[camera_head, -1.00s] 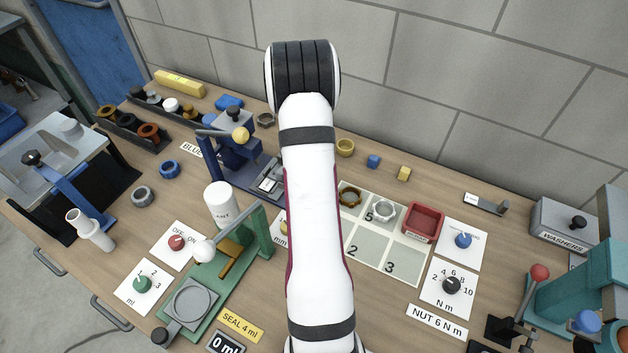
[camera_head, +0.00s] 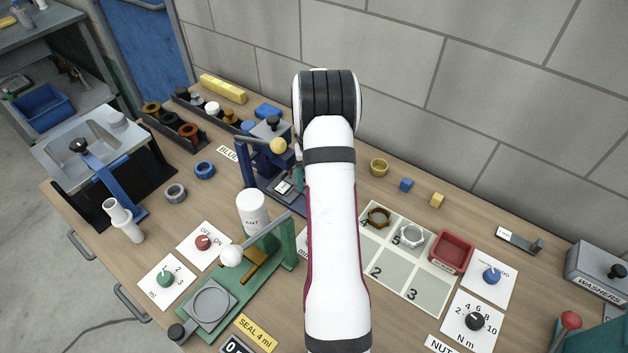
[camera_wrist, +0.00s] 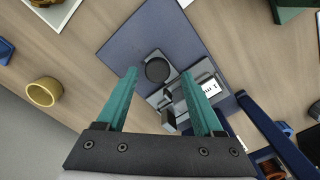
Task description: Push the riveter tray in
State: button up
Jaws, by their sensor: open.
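The blue riveter (camera_head: 272,150), with a lever ending in a yellow ball, stands at the back left of the bench. Its grey tray (camera_head: 284,188) lies low at the front of the riveter, over the blue base plate. In the wrist view the tray (camera_wrist: 205,86) shows as grey blocks with a small white label, beside a round black part on the blue base (camera_wrist: 125,42). My gripper (camera_wrist: 160,78) is open and empty, with its teal fingers above the base and tray. I cannot tell whether they touch. In the head view my arm hides most of the gripper.
A green press (camera_head: 240,270) with a white-ball lever and a white canister (camera_head: 252,210) stand in front of the riveter. A numbered mat (camera_head: 385,290) with rings and a red bin (camera_head: 452,250) lie to the right. A yellow ring (camera_wrist: 43,92) shows in the wrist view.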

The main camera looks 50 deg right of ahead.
notch_tip(320, 180, up, 16)
dwell(0.3)
jog(key=shift+f, duration=0.1)
